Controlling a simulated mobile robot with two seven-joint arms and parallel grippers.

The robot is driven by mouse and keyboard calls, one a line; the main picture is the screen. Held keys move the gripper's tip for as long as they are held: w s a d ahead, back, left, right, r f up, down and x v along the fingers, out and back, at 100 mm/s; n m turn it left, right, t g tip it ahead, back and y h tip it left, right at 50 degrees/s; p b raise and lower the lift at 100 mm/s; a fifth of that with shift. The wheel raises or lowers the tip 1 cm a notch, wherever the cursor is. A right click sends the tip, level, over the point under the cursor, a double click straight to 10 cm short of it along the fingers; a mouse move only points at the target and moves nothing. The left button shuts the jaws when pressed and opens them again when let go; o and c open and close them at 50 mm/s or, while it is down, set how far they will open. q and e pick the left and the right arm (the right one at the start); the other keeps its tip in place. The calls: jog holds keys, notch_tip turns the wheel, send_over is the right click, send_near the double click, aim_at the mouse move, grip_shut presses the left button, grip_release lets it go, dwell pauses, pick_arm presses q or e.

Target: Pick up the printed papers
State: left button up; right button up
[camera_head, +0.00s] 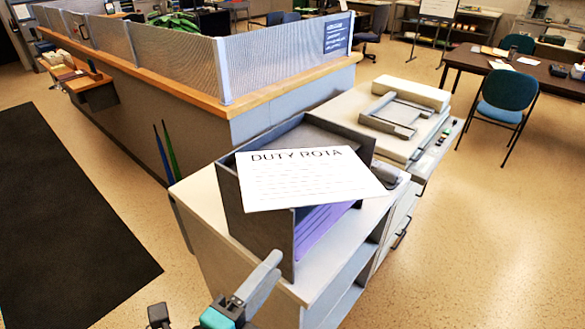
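A white printed sheet headed DUTY ROTA (305,178) lies slightly tilted across the top of a dark grey open-fronted tray box (262,228). Its near left corner sticks out past the box's front. A purple sheet (322,226) shows lower inside the box, partly hidden by the white sheet and the box wall. My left gripper (262,279) is at the bottom edge, in front of and below the box, apart from the sheet. My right gripper is not in view.
The box stands on a pale cabinet (204,190) with open shelves. A printer-like machine (393,112) sits behind it. A wooden-topped counter with mesh panels (175,60) runs behind left. A teal chair (505,95) and dark table (530,68) are at right. Floor at right is clear.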

pick_arm(q)
jog(key=r, duration=0.1)
jog(key=p, duration=0.1)
send_near(317, 204)
jog(key=x, duration=0.2)
jog(key=p+x, duration=0.1)
jog(key=x, duration=0.3)
jog(key=shift+w+d+f, duration=0.1)
jog(key=shift+w+d, duration=0.05)
jog(key=shift+w, duration=0.1)
jog(key=shift+w+d+f, duration=0.1)
jog(key=shift+w+d, duration=0.15)
jog(key=shift+w, duration=0.25)
grip_shut()
dwell(1.1)
